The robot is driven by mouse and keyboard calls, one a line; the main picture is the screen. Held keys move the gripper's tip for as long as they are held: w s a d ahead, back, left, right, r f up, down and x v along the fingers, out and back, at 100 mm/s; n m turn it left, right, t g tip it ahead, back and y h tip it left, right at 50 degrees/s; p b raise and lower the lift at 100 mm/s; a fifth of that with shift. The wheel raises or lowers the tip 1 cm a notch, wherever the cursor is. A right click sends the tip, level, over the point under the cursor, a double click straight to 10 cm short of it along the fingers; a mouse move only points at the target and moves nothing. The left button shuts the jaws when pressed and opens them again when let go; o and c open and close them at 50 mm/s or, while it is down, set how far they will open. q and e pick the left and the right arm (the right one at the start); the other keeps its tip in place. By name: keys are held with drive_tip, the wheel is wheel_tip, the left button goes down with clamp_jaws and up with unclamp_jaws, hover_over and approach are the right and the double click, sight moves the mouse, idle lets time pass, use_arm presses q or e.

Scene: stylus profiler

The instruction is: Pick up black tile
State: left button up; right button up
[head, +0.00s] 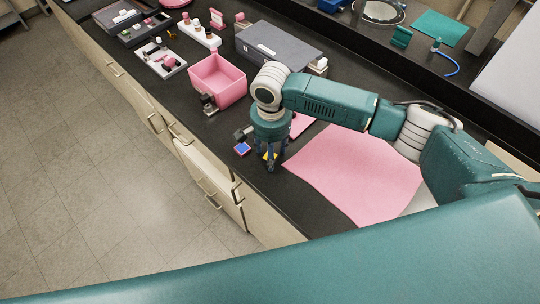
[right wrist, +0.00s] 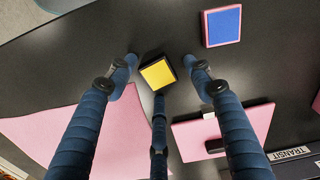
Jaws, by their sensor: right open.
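A small square tile with a yellow face and black edges (right wrist: 157,73) lies on the black bench; no tile with an all-black face shows. In the head view its yellow face (head: 271,156) shows partly behind my fingers. My right gripper (head: 269,165) points down over it. In the right wrist view the open fingers (right wrist: 160,62) stand on either side of the tile with gaps, and a third finger is just below it in the picture. Nothing is held. A blue-faced tile with pink edges (right wrist: 222,26) lies apart, also in the head view (head: 242,149). My left gripper is out of view.
A pink mat (head: 355,172) lies right of the gripper. A pink plate with a black handle (right wrist: 213,138) and a box labelled TRANSIT (right wrist: 290,153) are close by. A pink bin (head: 217,82) and grey case (head: 277,45) stand farther back. The bench's front edge is near.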

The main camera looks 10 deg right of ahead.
drive_tip(key=shift+c, duration=1.3)
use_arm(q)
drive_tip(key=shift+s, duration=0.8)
use_arm(e)
drive_tip(key=c, duration=0.7)
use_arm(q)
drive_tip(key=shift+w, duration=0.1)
use_arm(e)
drive_tip(key=shift+r, duration=0.1)
drive_tip(key=shift+r, duration=0.5)
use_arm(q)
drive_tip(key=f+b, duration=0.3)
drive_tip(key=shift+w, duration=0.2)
use_arm(e)
wheel_tip(320, 180, up, 19)
drive_tip(key=shift+f, duration=0.1)
